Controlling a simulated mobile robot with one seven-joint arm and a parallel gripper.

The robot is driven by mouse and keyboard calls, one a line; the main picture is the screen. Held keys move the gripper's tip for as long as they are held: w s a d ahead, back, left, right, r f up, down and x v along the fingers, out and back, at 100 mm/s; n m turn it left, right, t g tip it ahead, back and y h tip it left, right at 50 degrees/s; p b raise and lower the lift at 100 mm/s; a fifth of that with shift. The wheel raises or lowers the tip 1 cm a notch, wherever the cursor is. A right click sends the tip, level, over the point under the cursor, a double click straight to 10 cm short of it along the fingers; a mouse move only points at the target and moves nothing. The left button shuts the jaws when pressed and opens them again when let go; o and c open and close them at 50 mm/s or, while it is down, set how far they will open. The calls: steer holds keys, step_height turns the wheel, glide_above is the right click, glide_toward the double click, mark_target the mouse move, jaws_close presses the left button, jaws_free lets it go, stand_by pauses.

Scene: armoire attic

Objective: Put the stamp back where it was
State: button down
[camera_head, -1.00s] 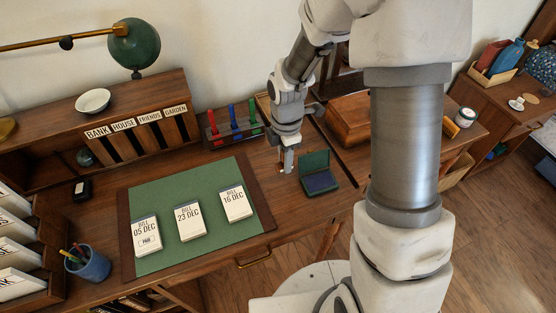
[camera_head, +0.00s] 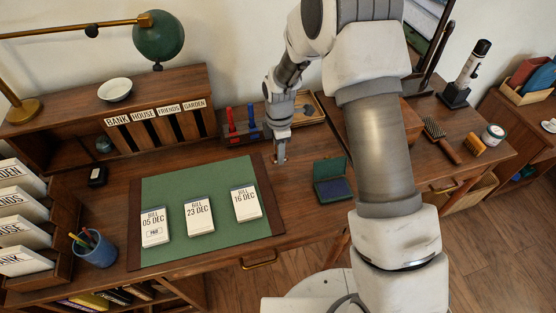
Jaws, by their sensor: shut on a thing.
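My gripper (camera_head: 280,157) points down over the desk, just right of the green desk mat (camera_head: 208,241). It is shut on a small, mostly hidden thing with a reddish-brown edge, apparently the stamp; I cannot tell whether this touches the desk. A dark rack (camera_head: 236,141) stands at the desk's back, left of my gripper. It holds a red-handled piece (camera_head: 230,119) and a blue-handled piece (camera_head: 252,116); its right end is hidden by my gripper. An open green ink pad case (camera_head: 331,186) lies right of my gripper. A bill (camera_head: 154,228) on the mat bears a small boxed mark.
More bills (camera_head: 199,215) lie on the mat. A wooden tray (camera_head: 310,108) stands behind my gripper. A sorter with labelled slots (camera_head: 158,134) and a pen cup (camera_head: 94,249) are left. A brush (camera_head: 441,141) lies right. The desk between mat and pad is clear.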

mark_target(278, 168)
steer(key=shift+w+a+f, duration=0.15)
steer(key=shift+w+f, duration=0.05)
steer(key=shift+f, duration=2)
steer(key=shift+f, duration=0.1)
steer(key=c, duration=0.6)
jaws_free()
steer(key=shift+b, duration=0.3)
